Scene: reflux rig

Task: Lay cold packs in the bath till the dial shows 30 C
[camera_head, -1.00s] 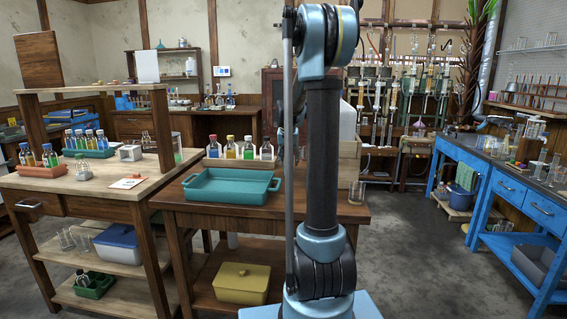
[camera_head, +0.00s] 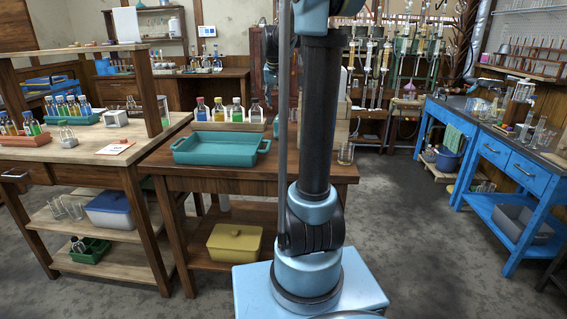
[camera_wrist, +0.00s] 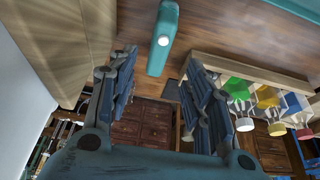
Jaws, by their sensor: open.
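My gripper (camera_wrist: 161,72) is open in the wrist view, its two blue-grey fingers apart with nothing between them. In that view a teal handle-like part (camera_wrist: 164,42) shows just beyond the gap between the fingers, against brown wood. In the head view a teal tray with handles (camera_head: 213,158) stands on the middle wooden table and looks empty. I cannot tell whether it is the bath. I cannot make out cold packs or a dial. My arm hides part of the middle.
Bottles with coloured caps (camera_head: 219,110) stand in a row behind the tray; bottles in a pale rack also show in the wrist view (camera_wrist: 265,100). A glass beaker (camera_head: 346,153) stands at the table's right end. Blue benches (camera_head: 490,150) stand right. Grey floor (camera_head: 420,240) is clear between.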

